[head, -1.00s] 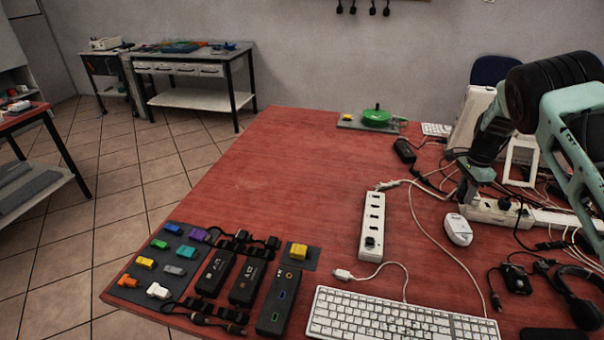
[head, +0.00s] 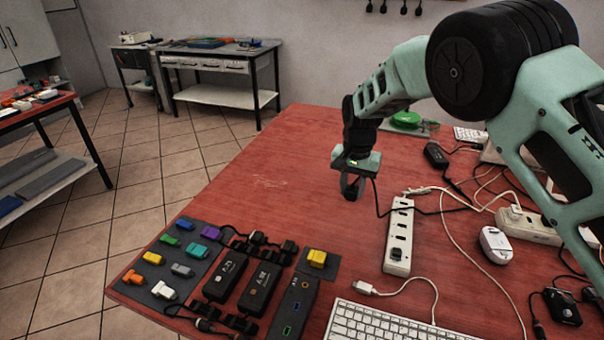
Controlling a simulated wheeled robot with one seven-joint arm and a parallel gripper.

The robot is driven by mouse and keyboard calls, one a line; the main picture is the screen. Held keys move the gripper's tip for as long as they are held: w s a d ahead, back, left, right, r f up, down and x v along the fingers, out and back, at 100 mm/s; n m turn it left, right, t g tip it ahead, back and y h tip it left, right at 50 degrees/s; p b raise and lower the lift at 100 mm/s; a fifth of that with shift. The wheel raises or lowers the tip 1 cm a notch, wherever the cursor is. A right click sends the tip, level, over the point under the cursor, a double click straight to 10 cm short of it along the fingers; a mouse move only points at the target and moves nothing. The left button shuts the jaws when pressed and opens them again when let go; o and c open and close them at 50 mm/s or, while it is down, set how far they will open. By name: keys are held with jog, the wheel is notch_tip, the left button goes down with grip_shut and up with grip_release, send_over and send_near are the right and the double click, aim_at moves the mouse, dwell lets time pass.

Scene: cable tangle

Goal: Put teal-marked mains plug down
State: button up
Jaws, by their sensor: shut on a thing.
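My gripper (head: 352,191) is above the red table, left of the white power strip, pointing down. It is shut on a dark thing between its fingers, most likely the mains plug. The fingers hide most of it, and I cannot make out a teal mark on it. A black cable (head: 378,200) runs from the gripper down and right, past the top of the power strip (head: 398,238) toward the tangle. The gap between the held thing and the table is hard to judge.
The red table (head: 270,180) is clear left of and behind my gripper. A dark mat (head: 160,262) with several coloured pieces lies front left, beside black adapters (head: 262,287).

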jog(key=shift+s+a+f+n, duration=0.35)
jog(key=shift+a+f+n, duration=0.1)
jog(key=shift+a, duration=0.3)
notch_tip(320, 180, down, 4)
jog(key=shift+f+p, duration=0.1)
jog(key=shift+p, duration=0.4)
jog(key=shift+f+p, duration=0.35)
jog(key=shift+f, duration=2.05)
jog(key=shift+f, duration=0.1)
jog(key=o, duration=1.1)
